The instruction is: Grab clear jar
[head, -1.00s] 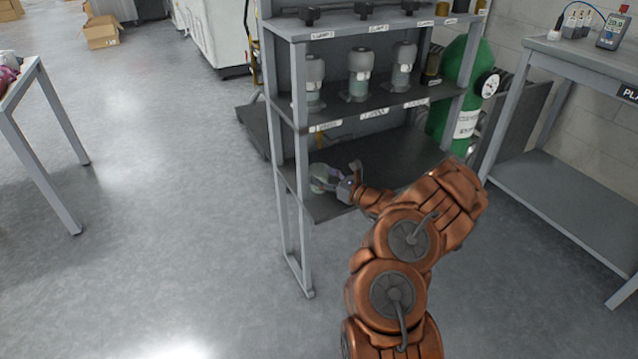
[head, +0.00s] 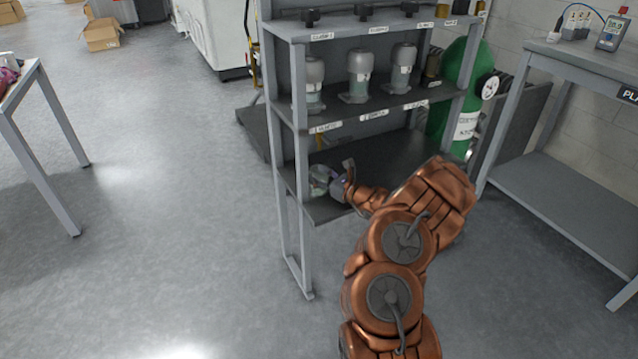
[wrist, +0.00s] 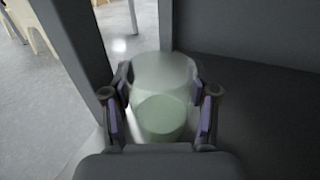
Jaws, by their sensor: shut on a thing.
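The clear jar (wrist: 163,85) is see-through with a pale greenish lower part. In the wrist view it sits between the two fingers of my gripper (wrist: 163,115), with a purple-grey pad on each side of it. In the head view the jar (head: 320,181) is at the left front of the rack's lower shelf, close beside the left post. My gripper (head: 338,185) reaches it from the right and is shut on it. Whether the jar's base touches the shelf cannot be told.
The grey rack's lower shelf (head: 385,155) is bare to the right of the jar. The rack's left post (head: 301,150) stands close to the jar. A green cylinder (head: 468,75) stands behind at the right.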

